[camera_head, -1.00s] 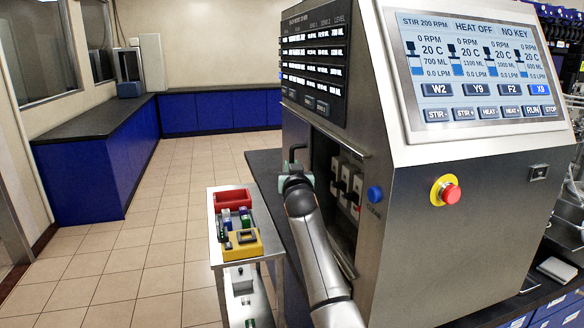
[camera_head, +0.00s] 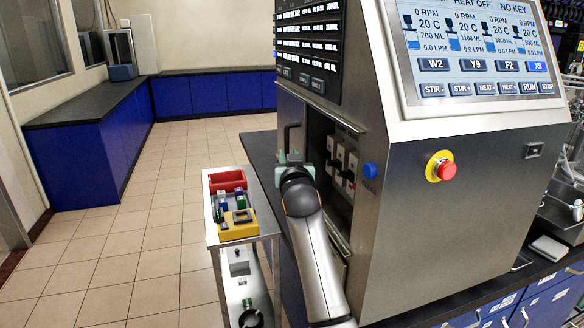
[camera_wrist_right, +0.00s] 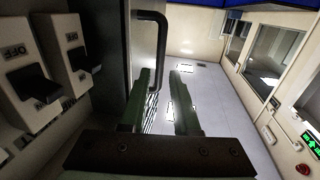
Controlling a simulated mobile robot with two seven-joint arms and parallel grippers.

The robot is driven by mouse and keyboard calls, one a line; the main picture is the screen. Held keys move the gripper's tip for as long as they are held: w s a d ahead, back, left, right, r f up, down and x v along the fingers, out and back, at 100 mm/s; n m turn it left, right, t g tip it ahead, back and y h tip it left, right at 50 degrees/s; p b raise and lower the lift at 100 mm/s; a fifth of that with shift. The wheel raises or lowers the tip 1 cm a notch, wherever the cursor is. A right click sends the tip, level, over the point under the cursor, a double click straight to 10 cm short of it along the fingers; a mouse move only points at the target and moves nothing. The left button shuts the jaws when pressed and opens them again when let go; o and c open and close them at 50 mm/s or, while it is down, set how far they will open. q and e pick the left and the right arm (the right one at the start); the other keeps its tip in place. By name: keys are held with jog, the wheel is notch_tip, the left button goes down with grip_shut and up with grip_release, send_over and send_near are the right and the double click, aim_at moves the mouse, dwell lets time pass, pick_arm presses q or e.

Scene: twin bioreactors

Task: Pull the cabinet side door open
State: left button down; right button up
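The cabinet side door (camera_wrist_right: 121,40) shows in the right wrist view as a grey panel, standing open beside a compartment with switches. Its black bar handle (camera_wrist_right: 157,45) rises from its outer face; the handle also shows in the head view (camera_head: 287,136). My right gripper (camera_wrist_right: 166,80) is open, its two greenish fingers apart just below the handle. The handle's lower end lies close to the left finger; I cannot tell whether they touch. In the head view my right gripper (camera_head: 294,162) is at the cabinet's left side, and my arm hides the door's lower part. My left gripper is not in view.
Switches (camera_head: 345,162) sit inside the compartment. A blue button (camera_head: 370,170) and a red emergency stop (camera_head: 446,171) are on the cabinet front. A steel cart (camera_head: 216,240) with a red bin (camera_head: 227,181) stands close on the left. The tiled floor beyond is open.

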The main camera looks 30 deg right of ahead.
jog(key=v, duration=0.5)
jog(key=shift+s+b, duration=0.25)
jog(key=shift+b, duration=0.05)
jog(key=s+a+f+n+g+y, duration=0.1)
jog(key=s+a+f+n+y, duration=0.15)
jog(key=f, duration=0.65)
jog(key=s+a+f+n+g+y, duration=0.1)
jog(key=s+a+f, duration=0.2)
jog(key=f, duration=0.5)
jog(key=s+a+f+n+y, duration=0.2)
jog(key=s+a+f, duration=0.1)
jog(key=f, duration=0.6)
jog(key=s+a+f+g+y, duration=0.2)
jog(key=s+a+f, duration=0.2)
jog(key=s+f, duration=0.5)
jog(key=s+a+f+n+g+y+p, duration=0.1)
jog(key=s+a+f+g+y, duration=0.1)
jog(key=s+a+f, duration=0.3)
jog(key=s+f+g, duration=0.1)
jog(key=s+f, duration=0.3)
jog(key=s, duration=0.7)
jog(key=shift+a+p, duration=0.3)
jog(key=shift+d+f+n+y, duration=0.1)
jog(key=shift+f+n+y, duration=0.05)
jog(key=shift+n+y, duration=0.1)
